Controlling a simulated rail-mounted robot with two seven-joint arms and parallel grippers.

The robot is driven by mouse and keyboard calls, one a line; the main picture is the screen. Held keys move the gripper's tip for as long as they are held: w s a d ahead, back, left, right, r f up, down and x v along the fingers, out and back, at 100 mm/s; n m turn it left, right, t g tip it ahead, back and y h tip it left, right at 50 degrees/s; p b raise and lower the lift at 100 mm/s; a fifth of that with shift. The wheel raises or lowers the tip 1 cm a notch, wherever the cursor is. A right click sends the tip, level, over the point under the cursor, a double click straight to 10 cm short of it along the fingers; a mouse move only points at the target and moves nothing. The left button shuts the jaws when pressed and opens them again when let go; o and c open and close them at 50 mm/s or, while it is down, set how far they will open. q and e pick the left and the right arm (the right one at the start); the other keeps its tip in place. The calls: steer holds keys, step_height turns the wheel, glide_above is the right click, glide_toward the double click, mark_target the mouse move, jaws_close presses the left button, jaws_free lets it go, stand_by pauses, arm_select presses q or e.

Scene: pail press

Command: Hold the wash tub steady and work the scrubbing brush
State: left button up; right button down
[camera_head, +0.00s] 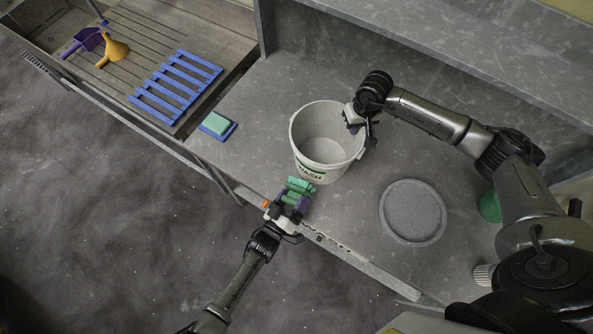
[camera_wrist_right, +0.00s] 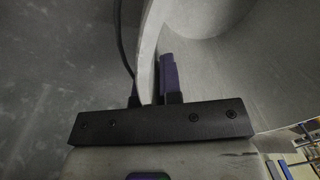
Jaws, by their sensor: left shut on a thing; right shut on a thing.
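The wash tub (camera_head: 312,160) is a pale grey pail marked WASH, standing upright on the grey counter. My right gripper (camera_head: 359,122) is shut on its rim at the right side. In the right wrist view the tub wall (camera_wrist_right: 149,50) passes between the fingers (camera_wrist_right: 154,85), one of which has a purple pad. The green scrubbing brush (camera_head: 299,186) is in my left gripper (camera_head: 292,203), which is shut on it at the counter's front edge. The brush is outside the tub, just in front of its near wall; whether they touch is unclear. The tub looks empty inside.
A round grey disc (camera_head: 414,212) lies right of the tub. A green sponge (camera_head: 216,123) on a blue base lies to the left. A blue slatted rack (camera_head: 176,87), a purple scoop (camera_head: 84,41) and a yellow funnel (camera_head: 113,51) lie on the drainboard. A shelf (camera_head: 470,55) overhangs behind.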

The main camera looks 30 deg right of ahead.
mark_target(297, 190)
stand_by(0.6)
arm_select(q)
steer(key=shift+w+d, duration=0.2)
steer(key=shift+d, duration=0.25)
steer(key=shift+x, duration=1.1)
stand_by(0.4)
steer(key=shift+r, duration=0.2)
steer(key=shift+a+r, duration=0.15)
steer(key=shift+r, duration=1.55)
steer(key=shift+s+a, duration=0.1)
steer(key=shift+f, duration=0.1)
steer(key=shift+f, duration=1.75)
